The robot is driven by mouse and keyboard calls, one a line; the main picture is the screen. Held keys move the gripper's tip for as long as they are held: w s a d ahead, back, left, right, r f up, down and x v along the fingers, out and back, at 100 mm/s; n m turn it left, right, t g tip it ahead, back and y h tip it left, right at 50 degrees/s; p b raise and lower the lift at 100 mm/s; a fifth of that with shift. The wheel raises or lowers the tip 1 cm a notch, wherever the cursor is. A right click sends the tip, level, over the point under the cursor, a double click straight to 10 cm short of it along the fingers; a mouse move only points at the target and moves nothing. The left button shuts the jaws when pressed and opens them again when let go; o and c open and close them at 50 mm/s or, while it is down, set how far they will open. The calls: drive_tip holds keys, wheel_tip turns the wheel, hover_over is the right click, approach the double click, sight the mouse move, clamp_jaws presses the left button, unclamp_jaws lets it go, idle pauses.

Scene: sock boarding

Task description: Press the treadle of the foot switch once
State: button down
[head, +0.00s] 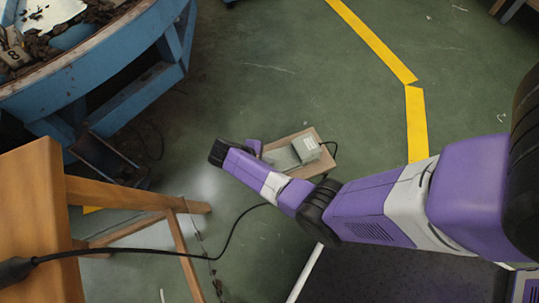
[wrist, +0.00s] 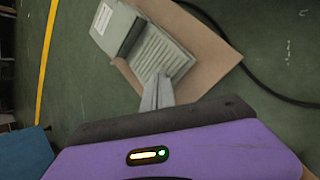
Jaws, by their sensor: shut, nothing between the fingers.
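The foot switch (head: 306,148) is a grey box lying on a tan board on the floor. In the wrist view the foot switch (wrist: 118,28) has a hooded end with a white label. Its ribbed treadle (wrist: 163,52) faces up beside the hood. My gripper (wrist: 158,78) is shut and empty. Its fingertips overlap the treadle's near end in the wrist view; I cannot tell whether they touch it. In the head view my purple and white arm reaches beside the board, and the fingertips cannot be made out.
The tan board (wrist: 212,48) lies on the green floor. A black cable (wrist: 268,88) runs past it. A wooden table (head: 35,205) with legs stands at the left, a blue metal structure (head: 110,65) at the upper left. A yellow floor line (head: 416,120) and open floor lie to the right.

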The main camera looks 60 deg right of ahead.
drive_tip(key=shift+w+a+f+b, duration=0.1)
drive_tip(key=shift+a+f+b, duration=0.05)
drive_tip(key=shift+f+b, duration=0.65)
idle(0.8)
idle(0.6)
drive_tip(key=shift+s+d+r+p, duration=0.1)
drive_tip(key=shift+d+r+p, duration=0.05)
drive_tip(key=shift+r+p, duration=0.8)
drive_tip(key=shift+s+d+r+p, duration=0.15)
drive_tip(key=shift+r+p, duration=0.6)
drive_tip(key=shift+p, duration=0.4)
drive_tip(key=r+p, duration=0.5)
drive_tip(key=shift+s+d, duration=0.2)
drive_tip(key=shift+d, duration=0.15)
drive_tip(key=shift+w+f, duration=0.1)
